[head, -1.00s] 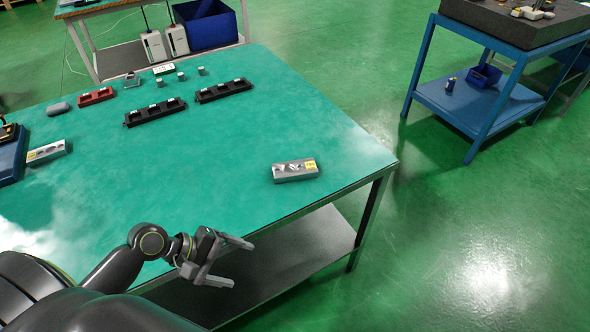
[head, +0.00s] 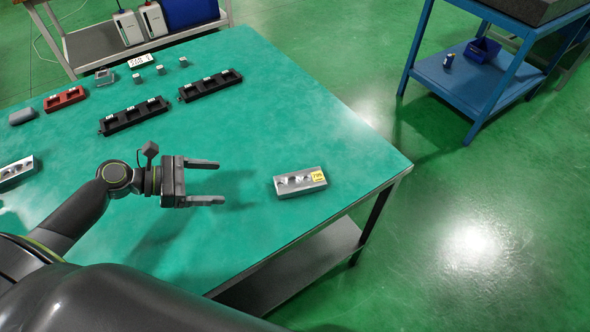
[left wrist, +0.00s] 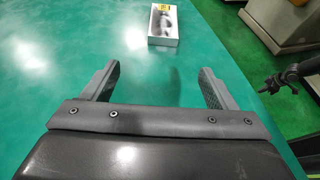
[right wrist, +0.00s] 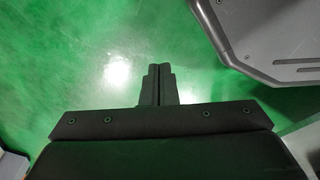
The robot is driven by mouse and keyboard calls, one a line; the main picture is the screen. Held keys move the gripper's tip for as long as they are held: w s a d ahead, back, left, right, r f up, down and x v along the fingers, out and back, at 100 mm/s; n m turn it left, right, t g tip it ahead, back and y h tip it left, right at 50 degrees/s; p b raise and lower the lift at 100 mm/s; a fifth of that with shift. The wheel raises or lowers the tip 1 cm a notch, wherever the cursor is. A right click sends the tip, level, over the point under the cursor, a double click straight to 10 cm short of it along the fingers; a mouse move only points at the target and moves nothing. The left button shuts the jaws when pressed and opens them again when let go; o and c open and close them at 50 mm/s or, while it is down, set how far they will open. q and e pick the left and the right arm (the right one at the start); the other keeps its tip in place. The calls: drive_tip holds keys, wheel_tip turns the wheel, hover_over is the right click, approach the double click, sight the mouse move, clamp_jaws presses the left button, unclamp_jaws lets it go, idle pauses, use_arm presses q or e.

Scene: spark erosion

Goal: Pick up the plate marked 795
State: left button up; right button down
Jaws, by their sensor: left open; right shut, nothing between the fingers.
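A grey plate with a yellow label (head: 299,182) lies on the green table near its right edge. The label's number is too small to read surely. The plate also shows at the top of the left wrist view (left wrist: 164,28), ahead of the fingers. My left gripper (head: 220,182) is open and empty above the table, left of this plate, its fingers pointing towards it. A second grey plate (head: 17,172) is at the left edge of the head view. My right gripper (right wrist: 158,75) is shut and empty above the green floor; it shows only in the right wrist view.
On the green table (head: 330,130) stand two black trays (head: 134,116) (head: 210,86), a red tray (head: 65,98) and several small grey pieces near a white number card (head: 140,60). Table surface between my left gripper and the labelled plate is clear. A blue cart (head: 475,75) stands beyond.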

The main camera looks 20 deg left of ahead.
use_arm(q)
approach(284, 184)
drive_tip(key=x, duration=0.2)
drive_tip(key=shift+w+d+p, duration=0.2)
drive_tip(key=shift+d+p, duration=0.05)
drive_tip(key=shift+p, duration=0.1)
drive_tip(key=shift+w+d+f, duration=0.2)
drive_tip(key=shift+d+f, duration=0.1)
drive_tip(key=shift+d, duration=0.05)
drive_tip(key=x, duration=0.4)
drive_tip(key=shift+w+d+f+p, duration=0.1)
drive_tip(key=shift+w+d+p, duration=0.05)
drive_tip(key=shift+d+p, duration=0.2)
drive_tip(key=shift+w+d+f, duration=0.1)
drive_tip(key=shift+d+f, duration=0.05)
use_arm(e)
drive_tip(key=shift+s+d+r, duration=0.65)
drive_tip(key=shift+s+d, duration=0.25)
drive_tip(key=shift+s, duration=0.05)
use_arm(q)
drive_tip(key=shift+c, duration=0.4)
drive_tip(key=c, duration=1.2)
drive_tip(key=shift+c, duration=0.3)
